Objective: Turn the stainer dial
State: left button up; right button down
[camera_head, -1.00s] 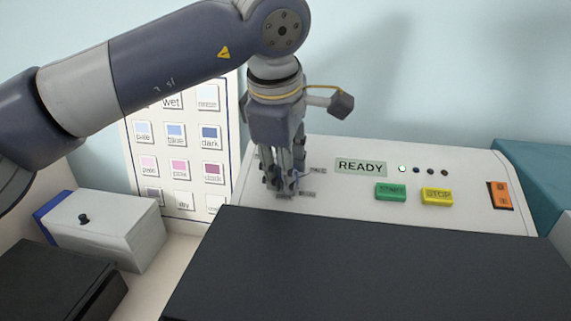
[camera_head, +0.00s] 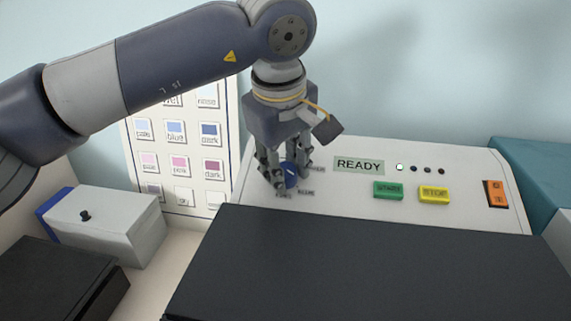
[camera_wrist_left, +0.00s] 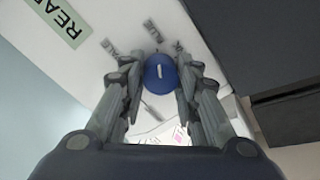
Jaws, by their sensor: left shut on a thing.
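The stainer (camera_head: 345,200) is a white machine with a sloped control panel and a dark front cover. Its blue dial (camera_head: 291,174) sits at the panel's left end. In the left wrist view the dial (camera_wrist_left: 160,73) is round with a short white mark, and small word labels stand around it. My left gripper (camera_head: 286,180) reaches down over the panel and is shut on the dial, a finger on each side of it. The gripper's fingers (camera_wrist_left: 160,80) also flank the dial in the left wrist view. My right gripper is not in view.
The panel has a READY display (camera_head: 359,166), a lit lamp (camera_head: 400,167), a green button (camera_head: 388,190), a yellow button (camera_head: 434,194) and an orange switch (camera_head: 497,194). A colour chart (camera_head: 230,130) stands behind. A grey-white box (camera_head: 110,222) and a black box (camera_head: 60,285) are at left.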

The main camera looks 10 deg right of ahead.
pick_arm(q)
jog(key=shift+r, duration=0.1)
jog(key=o, duration=1.1)
jog(key=v, duration=1.2)
jog(key=shift+w, duration=0.1)
